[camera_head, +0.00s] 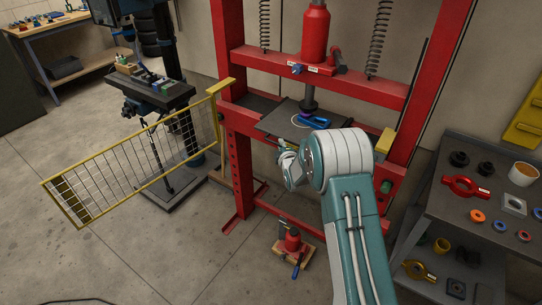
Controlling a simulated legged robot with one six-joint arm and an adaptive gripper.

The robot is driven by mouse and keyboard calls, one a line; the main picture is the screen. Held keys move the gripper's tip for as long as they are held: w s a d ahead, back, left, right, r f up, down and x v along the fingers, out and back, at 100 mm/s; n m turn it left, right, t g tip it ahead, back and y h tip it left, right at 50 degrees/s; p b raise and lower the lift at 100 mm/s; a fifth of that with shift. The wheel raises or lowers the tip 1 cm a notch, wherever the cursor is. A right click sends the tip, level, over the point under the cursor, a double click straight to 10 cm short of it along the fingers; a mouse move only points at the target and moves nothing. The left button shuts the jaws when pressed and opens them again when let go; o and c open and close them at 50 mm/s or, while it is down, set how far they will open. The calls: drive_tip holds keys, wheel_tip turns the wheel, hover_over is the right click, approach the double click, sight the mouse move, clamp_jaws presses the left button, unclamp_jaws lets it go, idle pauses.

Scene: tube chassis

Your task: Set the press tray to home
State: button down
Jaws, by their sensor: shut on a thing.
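The press tray (275,122) is a dark flat plate in the red press frame, below the ram. A blue ring-like part (314,121) lies on it, under the dark tip of the ram (309,98). My gripper (299,148) is at the tray's front edge, shut on the tray. My wrist and teal-white arm hide most of the fingers and the exact grip point, along with the tray's front right part.
A yellow-framed mesh guard (140,155) stands swung out to the left. A dark cart (470,215) with rings and parts is at right. Floor at front left is clear.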

sight(287, 141)
drive_tip(key=shift+w+d+f, duration=0.15)
drive_tip(key=shift+w+d, duration=0.85)
drive_tip(key=shift+w, duration=0.2)
drive_tip(key=c, duration=0.7)
unclamp_jaws()
drive_tip(key=shift+w+d, duration=0.1)
drive_tip(key=shift+w, duration=0.05)
drive_tip(key=s+d+r, duration=0.1)
drive_tip(key=s, duration=1)
drive_tip(key=shift+s+d+r, duration=0.25)
drive_tip(key=shift+s+r, duration=0.1)
drive_tip(key=shift+r, duration=0.05)
